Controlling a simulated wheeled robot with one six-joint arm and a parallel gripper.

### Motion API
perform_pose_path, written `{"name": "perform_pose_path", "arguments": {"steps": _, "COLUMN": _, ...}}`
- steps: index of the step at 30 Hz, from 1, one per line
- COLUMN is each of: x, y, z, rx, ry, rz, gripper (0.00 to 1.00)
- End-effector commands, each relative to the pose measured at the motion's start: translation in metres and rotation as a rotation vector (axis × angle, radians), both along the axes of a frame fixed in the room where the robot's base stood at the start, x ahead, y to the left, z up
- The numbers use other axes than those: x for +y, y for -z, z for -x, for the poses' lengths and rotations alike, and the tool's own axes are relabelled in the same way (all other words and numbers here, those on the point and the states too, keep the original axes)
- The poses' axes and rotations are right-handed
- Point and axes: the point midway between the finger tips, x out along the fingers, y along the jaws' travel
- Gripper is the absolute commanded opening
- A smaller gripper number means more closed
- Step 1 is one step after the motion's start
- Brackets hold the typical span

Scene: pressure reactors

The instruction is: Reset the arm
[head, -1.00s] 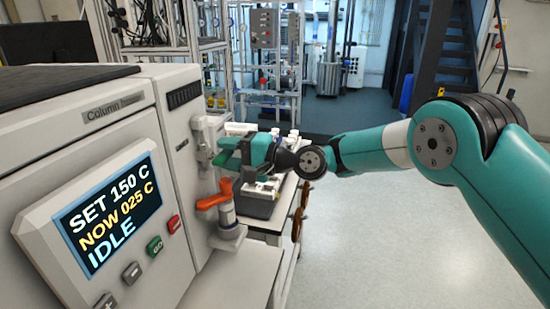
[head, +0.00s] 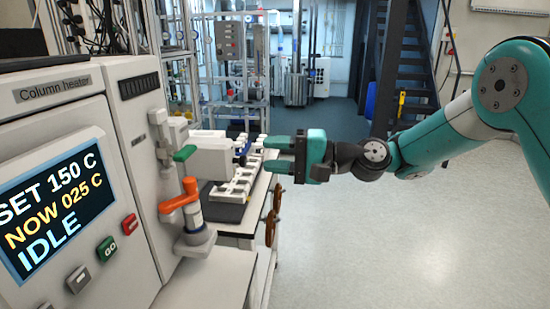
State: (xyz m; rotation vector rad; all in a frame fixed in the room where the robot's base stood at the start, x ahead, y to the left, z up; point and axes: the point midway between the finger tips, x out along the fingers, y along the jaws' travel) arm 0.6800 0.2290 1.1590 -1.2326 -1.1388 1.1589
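My gripper (head: 274,155) is at the end of my teal arm in the middle of the head view. Its two teal fingers point left, one above the other, with a gap between them and nothing held. It hangs in front of the white rack on the bench, clear of the column heater (head: 60,150) on the left. The heater's screen (head: 55,210) reads SET 150 C, NOW 025 C, IDLE.
A white rack (head: 238,186) sits on a dark tray on the bench. Handwheels (head: 271,228) stick out from the bench's right side. A steel frame with a grey control box stands behind. The floor (head: 370,240) to the right is clear.

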Motion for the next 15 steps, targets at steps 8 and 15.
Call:
{"name": "perform_pose_path", "arguments": {"steps": 8, "x": 0.000, "y": -0.001, "z": 0.001, "rx": -0.004, "ry": -0.001, "rz": 0.004, "gripper": 0.39}}
{"name": "perform_pose_path", "arguments": {"steps": 15, "x": -0.007, "y": -0.015, "z": 0.044, "rx": -0.177, "ry": -0.051, "rz": 0.238, "gripper": 0.39}}
